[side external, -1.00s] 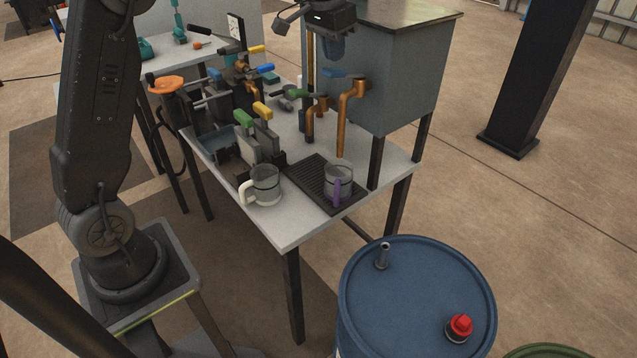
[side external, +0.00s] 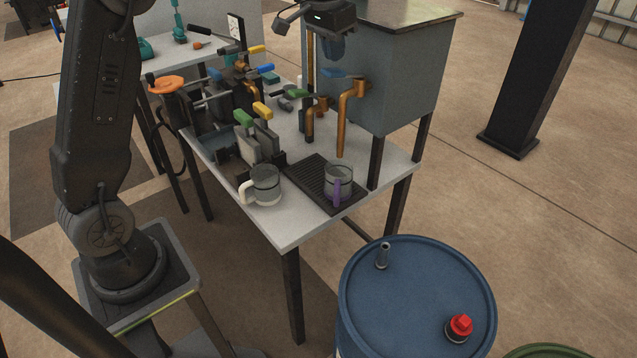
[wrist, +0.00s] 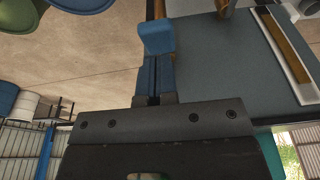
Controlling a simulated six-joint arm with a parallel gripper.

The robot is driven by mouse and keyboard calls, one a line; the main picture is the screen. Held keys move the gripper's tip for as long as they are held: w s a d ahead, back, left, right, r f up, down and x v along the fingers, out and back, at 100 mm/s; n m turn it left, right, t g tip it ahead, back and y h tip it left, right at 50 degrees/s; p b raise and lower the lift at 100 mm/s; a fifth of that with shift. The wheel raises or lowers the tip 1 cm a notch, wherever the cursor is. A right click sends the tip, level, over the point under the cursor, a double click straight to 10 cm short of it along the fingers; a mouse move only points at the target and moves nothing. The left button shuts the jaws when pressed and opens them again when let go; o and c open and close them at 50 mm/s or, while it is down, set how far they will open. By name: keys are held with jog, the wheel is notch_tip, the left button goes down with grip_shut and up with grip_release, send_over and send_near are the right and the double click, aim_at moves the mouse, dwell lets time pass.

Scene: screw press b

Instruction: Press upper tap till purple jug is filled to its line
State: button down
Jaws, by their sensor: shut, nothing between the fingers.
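The upper tap, a brass pipe (side external: 345,120) with a blue lever (side external: 334,73), comes out of the grey tank. Its spout points down over the purple jug. The clear jug with a purple handle (side external: 338,190) stands upright on the black ribbed tray (side external: 309,184). It has a dark line around it; its liquid level is too small to tell. My gripper (side external: 334,58) is shut and empty just above the blue lever. In the wrist view the closed blue fingers (wrist: 154,78) point at the blue lever end (wrist: 155,38); I cannot tell whether they touch.
A second brass tap with a green lever (side external: 301,94) is beside it. A white-handled jug (side external: 265,185) stands left of the tray. Clamps with green and yellow handles (side external: 253,115) crowd the table's left. The grey tank (side external: 400,85) blocks the right.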

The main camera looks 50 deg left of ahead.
aim_at(334, 70)
dwell(0.3)
jog(key=shift+f, duration=2.2)
dwell(5.5)
